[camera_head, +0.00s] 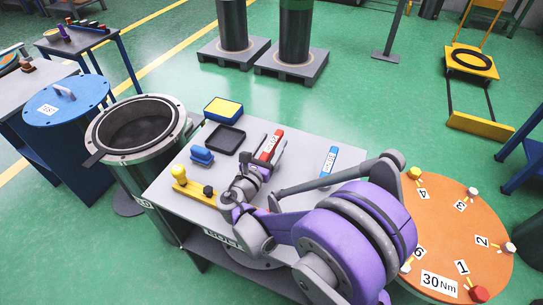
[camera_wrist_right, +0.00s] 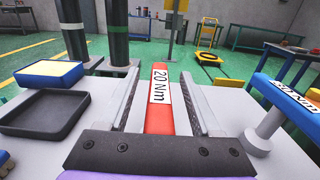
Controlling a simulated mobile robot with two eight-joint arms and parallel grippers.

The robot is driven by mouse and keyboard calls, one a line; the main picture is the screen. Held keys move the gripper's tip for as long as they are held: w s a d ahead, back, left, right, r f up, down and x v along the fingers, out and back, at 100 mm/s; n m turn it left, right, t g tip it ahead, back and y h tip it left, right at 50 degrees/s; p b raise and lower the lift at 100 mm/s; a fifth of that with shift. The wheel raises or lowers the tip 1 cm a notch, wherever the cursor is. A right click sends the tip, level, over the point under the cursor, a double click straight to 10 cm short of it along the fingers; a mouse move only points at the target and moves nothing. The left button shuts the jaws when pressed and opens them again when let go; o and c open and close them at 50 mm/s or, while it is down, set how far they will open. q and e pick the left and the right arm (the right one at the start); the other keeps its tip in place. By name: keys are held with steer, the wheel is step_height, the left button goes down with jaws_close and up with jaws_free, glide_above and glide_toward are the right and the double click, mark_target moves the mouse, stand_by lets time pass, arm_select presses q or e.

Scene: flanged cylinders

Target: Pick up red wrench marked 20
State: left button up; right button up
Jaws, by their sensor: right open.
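The red wrench (camera_head: 277,138) has a white label and stands out on the grey table, partly hidden by my right gripper. In the right wrist view the red wrench (camera_wrist_right: 159,123) shows its label "20 Nm" and points away from me. My right gripper (camera_head: 263,154) is open, with one finger on each side of the red wrench. In the right wrist view a gap shows between the wrench and each finger of the gripper (camera_wrist_right: 160,72). My left gripper is not in view.
A blue wrench (camera_head: 328,161) with a white label is to the right. A black tray (camera_head: 225,139), a yellow-topped blue box (camera_head: 223,109), blue blocks (camera_head: 202,155) and a yellow fixture (camera_head: 190,187) are to the left. An orange numbered disc (camera_head: 445,222) is at right.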

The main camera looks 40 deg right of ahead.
jaws_close()
stand_by(1.4)
